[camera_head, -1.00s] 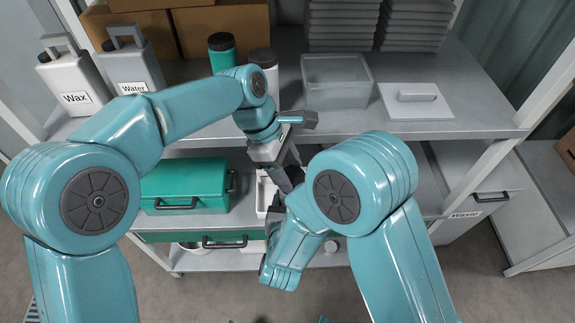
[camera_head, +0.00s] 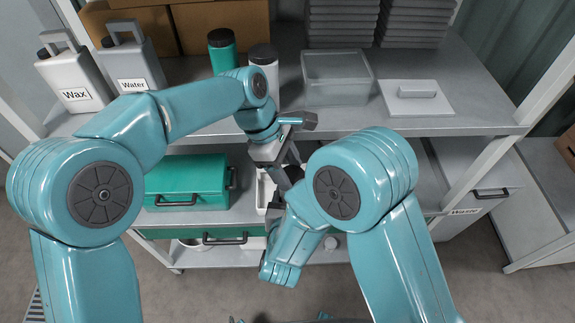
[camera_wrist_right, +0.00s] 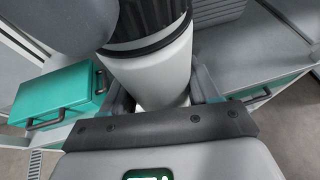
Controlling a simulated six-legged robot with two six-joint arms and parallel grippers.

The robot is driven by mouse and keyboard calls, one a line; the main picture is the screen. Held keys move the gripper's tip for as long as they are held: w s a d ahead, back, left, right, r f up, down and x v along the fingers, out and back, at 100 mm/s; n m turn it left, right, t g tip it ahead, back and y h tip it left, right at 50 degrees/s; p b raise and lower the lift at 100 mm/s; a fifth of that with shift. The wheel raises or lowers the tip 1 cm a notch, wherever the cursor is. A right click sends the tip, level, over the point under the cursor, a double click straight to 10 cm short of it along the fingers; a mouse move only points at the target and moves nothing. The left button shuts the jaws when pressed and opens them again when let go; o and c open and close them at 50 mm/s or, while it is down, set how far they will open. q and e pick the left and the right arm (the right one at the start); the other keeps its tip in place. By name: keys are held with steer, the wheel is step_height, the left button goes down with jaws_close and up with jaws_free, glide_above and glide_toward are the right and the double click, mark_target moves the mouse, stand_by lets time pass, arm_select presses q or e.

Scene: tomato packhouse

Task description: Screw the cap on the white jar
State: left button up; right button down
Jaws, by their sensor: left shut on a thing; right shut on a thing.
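The white jar (camera_wrist_right: 155,75) stands large in the right wrist view, with a black ribbed cap (camera_wrist_right: 150,42) at its top end. I cannot tell whether the cap is seated or how far it is turned. My right gripper (camera_wrist_right: 163,95) is shut on the jar's body, one finger on each side. In the head view my left gripper (camera_head: 281,173) points down, shut on the dark cap (camera_head: 293,173).
A green jar (camera_head: 222,54) and another white jar (camera_head: 264,70) with dark lids stand on the upper shelf beside a clear box (camera_head: 335,84) and a grey lid (camera_head: 414,100). A green toolbox (camera_head: 187,178) sits on the shelf below, left of my left gripper.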

arm_select(q)
steer(key=m, duration=0.2)
steer(key=m+g, duration=0.1)
steer(key=shift+w+d+m+y, duration=0.2)
steer(key=shift+m+y, duration=0.2)
steer(key=m, duration=0.2)
steer(key=m+g+y, duration=0.1)
steer(key=m, duration=0.1)
steer(key=m+y, duration=0.1)
steer(key=m, duration=0.1)
steer(key=shift+w+d+f+g, duration=0.15)
steer(key=shift+w+d+g, duration=0.05)
steer(key=shift+d+g, duration=0.15)
steer(key=m, duration=0.2)
steer(key=m+y, duration=0.1)
steer(key=m, duration=0.1)
steer(key=m+y, duration=0.1)
steer(key=shift+d+m, duration=0.25)
steer(key=shift+m, duration=0.15)
steer(key=m+y, duration=0.1)
steer(key=m, duration=0.2)
steer(key=shift+s, duration=0.2)
steer(key=shift+w+m+y, duration=0.1)
steer(key=shift+m+y, duration=0.2)
steer(key=o, duration=1)
steer(key=shift+c, duration=0.3)
